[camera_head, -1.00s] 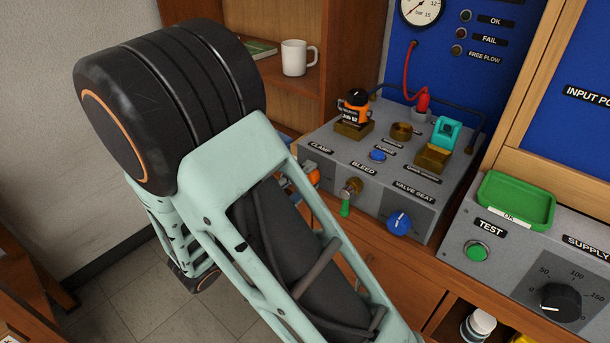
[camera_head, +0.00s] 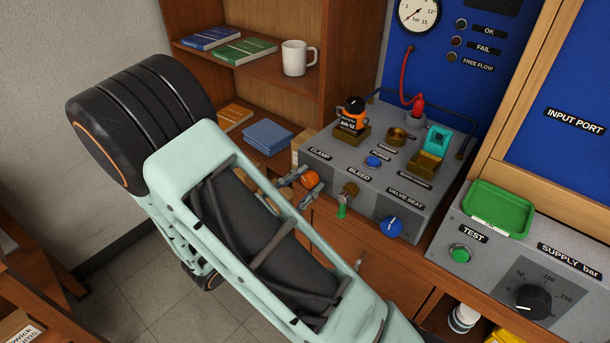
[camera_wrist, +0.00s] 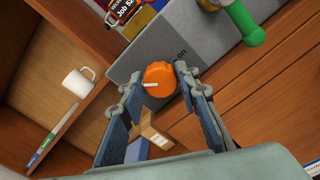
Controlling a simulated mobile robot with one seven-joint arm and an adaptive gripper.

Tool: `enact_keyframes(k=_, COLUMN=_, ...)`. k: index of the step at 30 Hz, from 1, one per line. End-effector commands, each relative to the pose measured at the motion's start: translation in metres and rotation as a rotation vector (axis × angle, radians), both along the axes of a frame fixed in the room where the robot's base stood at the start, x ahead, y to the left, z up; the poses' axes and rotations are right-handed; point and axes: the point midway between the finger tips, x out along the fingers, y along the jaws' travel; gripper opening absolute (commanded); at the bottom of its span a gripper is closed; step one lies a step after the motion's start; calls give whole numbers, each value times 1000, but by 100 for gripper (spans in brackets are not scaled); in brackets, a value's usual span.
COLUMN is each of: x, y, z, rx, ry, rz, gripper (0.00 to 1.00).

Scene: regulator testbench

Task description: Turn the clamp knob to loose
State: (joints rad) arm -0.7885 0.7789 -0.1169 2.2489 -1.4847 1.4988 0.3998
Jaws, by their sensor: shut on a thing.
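The orange clamp knob (camera_head: 310,179) is on the front of the grey test box, below the CLAMP label (camera_head: 320,153). In the wrist view the knob (camera_wrist: 160,75) shows a short white pointer mark toward the picture's left. My gripper (camera_head: 304,186) is at the knob, with one finger on each side. In the wrist view my gripper (camera_wrist: 158,82) is shut on the knob. Part of the knob's dial text is hidden behind a finger.
Right of the knob are the green-handled bleed valve (camera_head: 345,203) and the blue valve seat knob (camera_head: 389,226). An orange-labelled regulator (camera_head: 352,114) stands on the box (camera_head: 405,165). A wooden shelf (camera_head: 255,70) with a white mug (camera_head: 295,58) is behind.

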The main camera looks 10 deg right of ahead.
Motion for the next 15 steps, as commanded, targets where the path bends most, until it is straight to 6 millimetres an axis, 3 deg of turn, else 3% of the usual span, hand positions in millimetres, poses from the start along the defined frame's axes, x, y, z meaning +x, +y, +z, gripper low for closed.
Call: enact_keyframes(k=15, x=0, y=1, z=3, rx=-275, ry=381, rz=2, gripper=5)
